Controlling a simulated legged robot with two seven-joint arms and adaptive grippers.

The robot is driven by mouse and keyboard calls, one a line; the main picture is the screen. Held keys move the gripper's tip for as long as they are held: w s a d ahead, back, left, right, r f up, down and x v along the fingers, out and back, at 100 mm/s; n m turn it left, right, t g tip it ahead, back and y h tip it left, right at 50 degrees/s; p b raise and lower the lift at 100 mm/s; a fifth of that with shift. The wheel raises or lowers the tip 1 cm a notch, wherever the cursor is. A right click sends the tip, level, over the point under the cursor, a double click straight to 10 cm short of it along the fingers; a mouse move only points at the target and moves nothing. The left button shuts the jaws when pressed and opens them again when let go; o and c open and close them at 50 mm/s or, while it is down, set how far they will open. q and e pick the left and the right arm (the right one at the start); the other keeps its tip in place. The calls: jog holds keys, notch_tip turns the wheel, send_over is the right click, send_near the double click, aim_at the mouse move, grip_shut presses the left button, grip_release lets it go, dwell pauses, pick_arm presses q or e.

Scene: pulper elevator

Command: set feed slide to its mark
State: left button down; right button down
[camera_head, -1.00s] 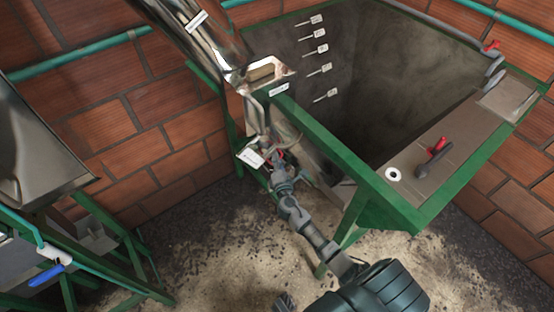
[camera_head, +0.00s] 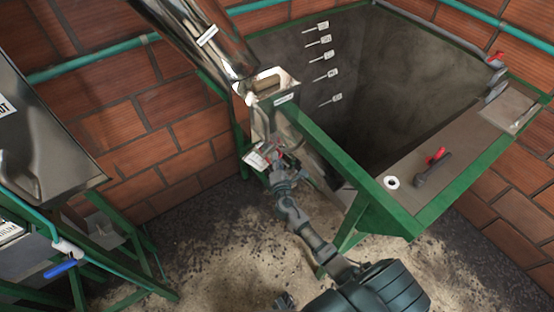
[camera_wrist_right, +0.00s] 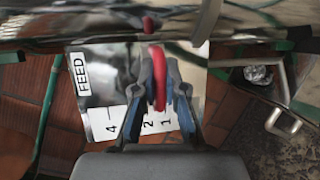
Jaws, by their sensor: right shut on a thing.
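The feed slide's red handle (camera_wrist_right: 158,78) is between the fingers of my right gripper (camera_wrist_right: 160,88), which are shut on it. In the head view the right gripper (camera_head: 283,165) is small, below the metal chute's lower end. Behind it in the wrist view is a shiny plate (camera_wrist_right: 100,60) marked FEED, with a white number scale (camera_wrist_right: 103,122). The 4, 2 and 1 show; the fingers cover part of the scale. The pale label (camera_head: 257,157) beside the gripper is too small to read in the head view. I cannot tell which mark the slide stands at. My left gripper is not seen.
The green-framed tank (camera_head: 345,160) with tagged level marks lies right of the arm. A red-handled lever (camera_head: 436,157) and white ring (camera_head: 392,182) are on its ledge. A metal hopper (camera_head: 60,150) and blue-handled valve (camera_head: 60,268) stand left. Brick walls close the back.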

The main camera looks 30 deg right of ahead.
jog(key=shift+d+r, duration=0.2)
jog(key=shift+r, duration=0.05)
jog(key=c, duration=1.2)
grip_release()
jog(key=shift+f, duration=0.15)
jog(key=shift+d+f, duration=0.1)
jog(key=v, duration=1.2)
jog(key=shift+f, duration=0.1)
